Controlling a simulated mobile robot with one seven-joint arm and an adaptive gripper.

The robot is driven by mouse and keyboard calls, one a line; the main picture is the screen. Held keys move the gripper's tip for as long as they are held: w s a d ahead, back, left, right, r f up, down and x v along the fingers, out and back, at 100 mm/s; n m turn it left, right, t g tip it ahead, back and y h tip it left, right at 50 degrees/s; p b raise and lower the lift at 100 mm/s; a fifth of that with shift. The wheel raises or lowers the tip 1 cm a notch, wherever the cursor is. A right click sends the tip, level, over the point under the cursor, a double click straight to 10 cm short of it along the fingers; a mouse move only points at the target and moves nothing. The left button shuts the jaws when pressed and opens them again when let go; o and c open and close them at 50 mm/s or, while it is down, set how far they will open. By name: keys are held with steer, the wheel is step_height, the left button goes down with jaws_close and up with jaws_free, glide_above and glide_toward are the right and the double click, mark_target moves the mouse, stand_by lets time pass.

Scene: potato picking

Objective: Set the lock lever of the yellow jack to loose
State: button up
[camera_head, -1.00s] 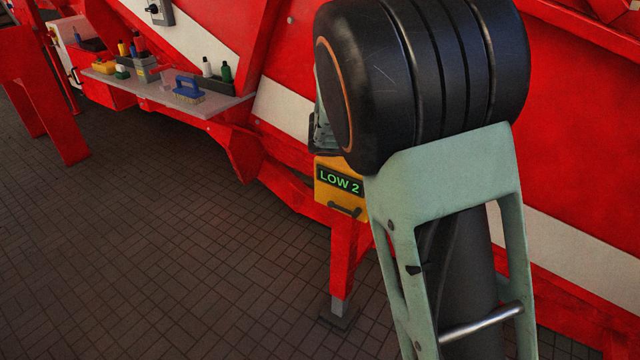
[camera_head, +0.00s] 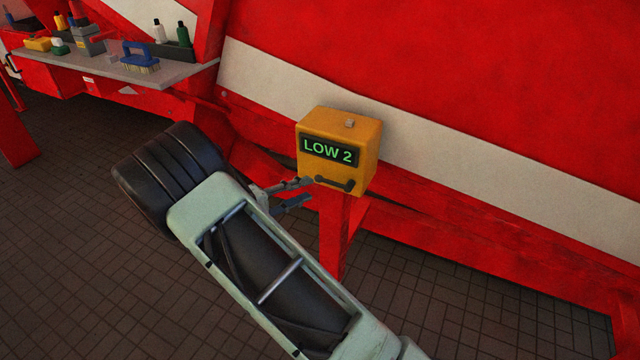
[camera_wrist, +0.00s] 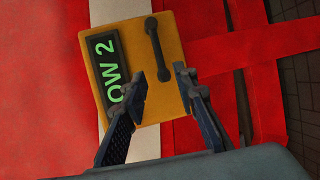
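The yellow jack (camera_head: 342,125) is a box on a red post, with a green "LOW 2" display (camera_head: 328,151) on its front face. A dark lock lever (camera_head: 335,184) lies roughly level below the display. In the wrist view the jack (camera_wrist: 178,47) is turned sideways and its lever (camera_wrist: 157,50) lies beyond the fingers. My gripper (camera_head: 298,191) is just left of the lever in the head view, fingers apart and empty. In the wrist view my gripper (camera_wrist: 171,75) has its fingertips in front of the jack face, close to one end of the lever. Contact cannot be told.
A grey shelf (camera_head: 110,67) at the upper left holds bottles, a blue brush (camera_head: 139,57) and small boxes. A red machine wall with a white stripe (camera_head: 480,140) stands behind the jack. A red beam runs below it. The tiled floor (camera_head: 80,280) is clear at lower left.

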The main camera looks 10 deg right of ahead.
mark_target(324, 181)
steer(key=x, duration=0.7)
steer(key=shift+w, duration=0.15)
jaws_close()
